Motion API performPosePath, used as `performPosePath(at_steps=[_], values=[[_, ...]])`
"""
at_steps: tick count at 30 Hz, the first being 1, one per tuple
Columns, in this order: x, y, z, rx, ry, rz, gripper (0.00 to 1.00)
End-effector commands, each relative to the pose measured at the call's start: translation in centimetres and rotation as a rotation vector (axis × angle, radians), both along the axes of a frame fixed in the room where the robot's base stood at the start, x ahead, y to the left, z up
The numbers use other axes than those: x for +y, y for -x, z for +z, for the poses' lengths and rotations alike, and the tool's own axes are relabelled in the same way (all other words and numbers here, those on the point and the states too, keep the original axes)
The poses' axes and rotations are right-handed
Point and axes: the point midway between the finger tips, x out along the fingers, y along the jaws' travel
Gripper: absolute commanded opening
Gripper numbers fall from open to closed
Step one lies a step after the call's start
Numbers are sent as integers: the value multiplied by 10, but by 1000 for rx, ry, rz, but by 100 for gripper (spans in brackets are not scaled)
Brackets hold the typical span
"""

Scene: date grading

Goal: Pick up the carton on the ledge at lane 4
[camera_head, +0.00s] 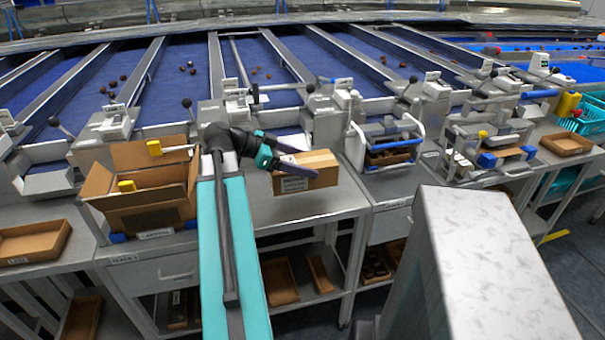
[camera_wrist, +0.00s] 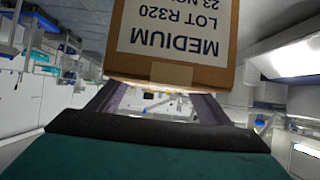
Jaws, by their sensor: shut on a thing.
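A closed brown carton (camera_head: 318,172) with a printed label is at the middle of the head view, over the grey worktop (camera_head: 262,215). My gripper (camera_head: 292,168) is shut on it, reaching in from the left. In the wrist view the carton (camera_wrist: 180,38) fills the top middle, its print "MEDIUM LOT R320" upside down. The dark fingers of my gripper (camera_wrist: 160,95) meet its near edge. I cannot tell whether the carton's underside touches the surface below. No lane number is readable.
An open cardboard box (camera_head: 150,205) with yellow-handled tools stands left of my arm. A blue-handled carrier (camera_head: 388,150) of dates stands right of the carton. Levers and grey lane ends line the back. A grey column (camera_head: 480,265) fills the front right.

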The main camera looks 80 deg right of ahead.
Motion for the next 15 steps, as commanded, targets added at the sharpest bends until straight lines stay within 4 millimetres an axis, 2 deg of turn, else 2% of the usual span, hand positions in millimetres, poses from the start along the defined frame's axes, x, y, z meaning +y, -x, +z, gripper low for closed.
performPosePath(at_steps=[15], values=[[-2,0,79,1,5,0,29]])
